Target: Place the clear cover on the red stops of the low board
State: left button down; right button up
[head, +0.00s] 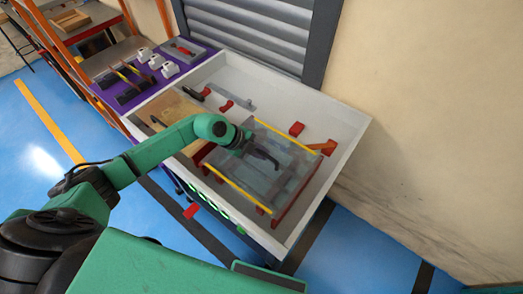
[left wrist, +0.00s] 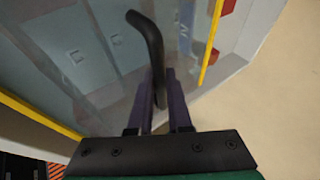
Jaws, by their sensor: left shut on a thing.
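The clear cover (head: 285,165) is a see-through sheet with yellow strips along two opposite edges and a black handle (head: 264,158) on top. It lies level over the right part of the white-walled tray. My left gripper (head: 247,146) is shut on the handle. The left wrist view shows the handle (left wrist: 150,45) between its two dark fingers (left wrist: 160,95). Red stops (head: 296,129) show beside the cover, with a larger red-orange piece (head: 325,147) at its right corner. The low board is seen only through the cover; I cannot tell whether cover and stops touch. My right gripper is out of view.
White walls (head: 345,128) enclose the work area. A brown board (head: 165,112) lies in its left part. A purple panel (head: 140,85) with white parts and tools stands farther left. A grey shutter (head: 250,35) and beige wall stand behind.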

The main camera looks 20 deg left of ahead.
pick_arm(q)
jog(key=c, duration=0.8)
grip_release()
jog(key=shift+c, duration=0.2)
jog(key=b+v, duration=0.2)
jog(key=v, duration=1)
